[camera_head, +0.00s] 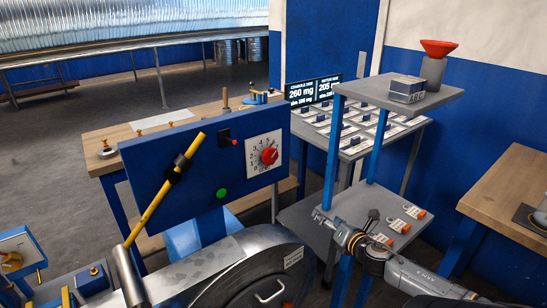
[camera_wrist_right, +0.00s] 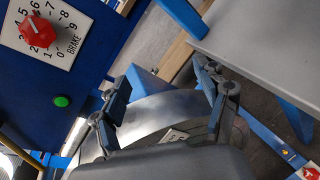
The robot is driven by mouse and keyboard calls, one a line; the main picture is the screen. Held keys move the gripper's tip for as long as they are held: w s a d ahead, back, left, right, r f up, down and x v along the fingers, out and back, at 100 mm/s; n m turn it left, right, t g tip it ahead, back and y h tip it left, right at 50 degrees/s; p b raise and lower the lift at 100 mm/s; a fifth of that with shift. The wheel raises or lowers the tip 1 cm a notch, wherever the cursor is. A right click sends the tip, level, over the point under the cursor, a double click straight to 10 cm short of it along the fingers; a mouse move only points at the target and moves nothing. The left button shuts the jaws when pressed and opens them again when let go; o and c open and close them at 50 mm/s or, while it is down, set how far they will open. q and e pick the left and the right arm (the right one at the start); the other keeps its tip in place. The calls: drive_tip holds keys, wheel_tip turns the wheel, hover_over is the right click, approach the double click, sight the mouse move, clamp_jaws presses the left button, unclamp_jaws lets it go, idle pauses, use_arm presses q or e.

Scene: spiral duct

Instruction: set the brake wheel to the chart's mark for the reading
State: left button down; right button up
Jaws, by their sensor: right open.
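The brake wheel (camera_head: 269,155) is a red knob on a white numbered dial plate (camera_head: 251,158), at the right end of a blue panel (camera_head: 200,172). In the right wrist view the wheel (camera_wrist_right: 38,31) is at the upper left, with "BRAKE" printed beside the numbers. I cannot tell which number it points to. A dark display (camera_head: 314,92) reads 260 mg for the console side and 205 mg for the motor side. I cannot make out a chart clearly. My right gripper (camera_head: 345,215) is open and empty, below and right of the wheel and apart from it.
A yellow lever (camera_head: 165,190) slants across the panel's front, near a green button (camera_head: 222,193). A grey shelf stand (camera_head: 385,92) with a red funnel (camera_head: 438,48) stands right of the panel. A metal drum (camera_head: 245,275) lies below. A table of cards (camera_head: 355,152) stands behind.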

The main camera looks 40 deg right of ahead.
wheel_tip(320, 180, up, 7)
drive_tip(key=w+a+n+t+y, duration=0.1)
drive_tip(key=w+a+n+t, duration=0.1)
drive_tip(key=w+n, duration=0.15)
drive_tip(key=n+t+y, duration=0.2)
drive_tip(key=n+y, duration=0.1)
drive_tip(key=n, duration=0.3)
approach(272, 156)
drive_tip(key=w, duration=0.6)
drive_tip(key=shift+w+d+r, duration=0.15)
drive_tip(key=shift+r, duration=0.15)
drive_tip(key=shift+w+d+f, duration=0.1)
drive_tip(key=shift+w+f, duration=0.05)
drive_tip(key=shift+w, duration=1.35)
drive_tip(key=c, duration=1.2)
drive_tip(key=shift+o, duration=0.2)
